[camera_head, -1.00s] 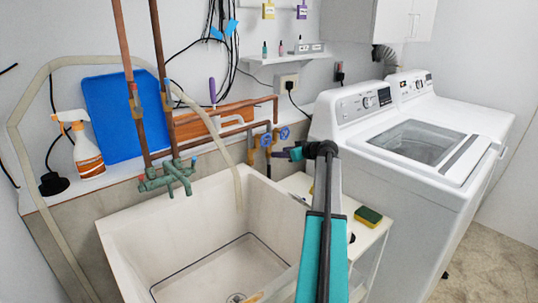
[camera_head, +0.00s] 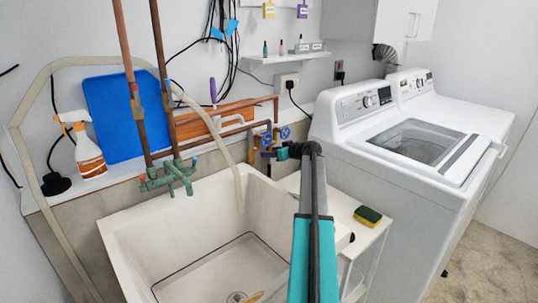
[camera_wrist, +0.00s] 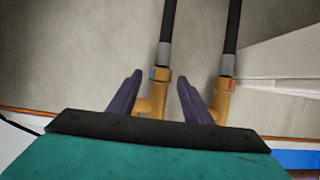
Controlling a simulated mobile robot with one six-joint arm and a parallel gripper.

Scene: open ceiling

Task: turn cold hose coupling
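In the wrist view, the cold hose coupling (camera_wrist: 164,56) is a grey collar on a black hose, above a brass fitting (camera_wrist: 157,92) with a blue mark. My gripper (camera_wrist: 160,78) is open, its two purple fingers on either side of this fitting, with visible gaps. A matching hot fitting (camera_wrist: 224,95) with a red mark stands just right of the right finger. In the head view, my gripper (camera_head: 282,153) is at the wall valves (camera_head: 267,141) behind the sink's right corner. The arm and gripper hide much of the fittings there.
The white sink (camera_head: 130,229) lies below left. The washing machine (camera_head: 345,160) stands close on the right. A small side table (camera_head: 362,239) holds a sponge (camera_head: 367,215). Copper pipes (camera_head: 130,75) and green taps (camera_head: 168,176) stand left of the valves.

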